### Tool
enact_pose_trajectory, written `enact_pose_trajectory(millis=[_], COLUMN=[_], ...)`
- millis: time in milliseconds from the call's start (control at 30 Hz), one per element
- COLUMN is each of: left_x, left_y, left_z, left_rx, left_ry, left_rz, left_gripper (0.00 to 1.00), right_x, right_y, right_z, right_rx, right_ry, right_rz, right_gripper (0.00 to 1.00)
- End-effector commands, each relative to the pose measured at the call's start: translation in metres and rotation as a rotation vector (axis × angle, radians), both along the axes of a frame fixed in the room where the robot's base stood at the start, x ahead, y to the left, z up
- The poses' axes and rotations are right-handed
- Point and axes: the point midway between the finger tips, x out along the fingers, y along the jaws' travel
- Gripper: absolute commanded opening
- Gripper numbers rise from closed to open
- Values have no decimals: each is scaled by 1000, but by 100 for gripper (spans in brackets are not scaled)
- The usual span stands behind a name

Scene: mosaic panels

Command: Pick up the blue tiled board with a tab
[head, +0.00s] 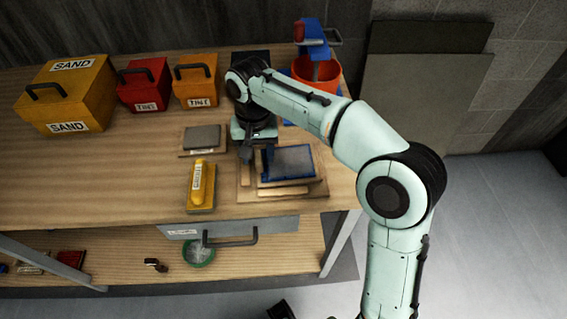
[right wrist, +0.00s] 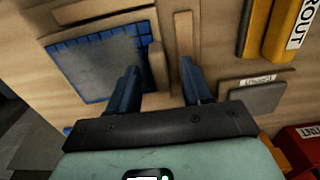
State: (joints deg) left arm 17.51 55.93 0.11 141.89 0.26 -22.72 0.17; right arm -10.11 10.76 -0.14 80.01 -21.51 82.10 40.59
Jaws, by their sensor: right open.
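The blue tiled board (head: 288,161) lies flat on wooden pieces at the right front of the workbench. In the right wrist view the board (right wrist: 95,70) shows blue tiles around a grey-blue middle, with a narrow wooden piece, seemingly its tab (right wrist: 157,62), at its right edge. My right gripper (head: 257,158) is at the board's left edge. In the right wrist view its open fingers (right wrist: 157,82) point down on either side of the tab, one over the board's edge. Nothing is held, and contact cannot be told. My left gripper is not in view.
A yellow grout float (head: 202,187) and a grey sample block (head: 202,138) sit left of the board. Yellow, red and orange boxes (head: 143,84) stand behind. An orange bucket (head: 318,74) is at the back right. The bench's left front (head: 90,175) is clear.

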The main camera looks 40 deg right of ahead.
Motion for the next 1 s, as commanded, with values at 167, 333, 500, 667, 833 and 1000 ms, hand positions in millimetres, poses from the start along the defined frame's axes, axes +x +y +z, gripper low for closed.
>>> enact_pose_trajectory(millis=[167,333,500,667,833,1000], left_x=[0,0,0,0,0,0], left_y=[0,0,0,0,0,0], left_z=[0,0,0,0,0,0], left_rx=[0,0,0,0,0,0], left_ry=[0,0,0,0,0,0], left_rz=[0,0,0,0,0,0], left_gripper=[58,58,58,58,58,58], right_x=[0,0,0,0,0,0], right_y=[0,0,0,0,0,0], right_z=[1,1,1,1,1,0], right_rx=[0,0,0,0,1,1], right_ry=[0,0,0,0,-1,-1], right_rz=[0,0,0,0,0,0], right_gripper=[17,0,0,0,0,0])
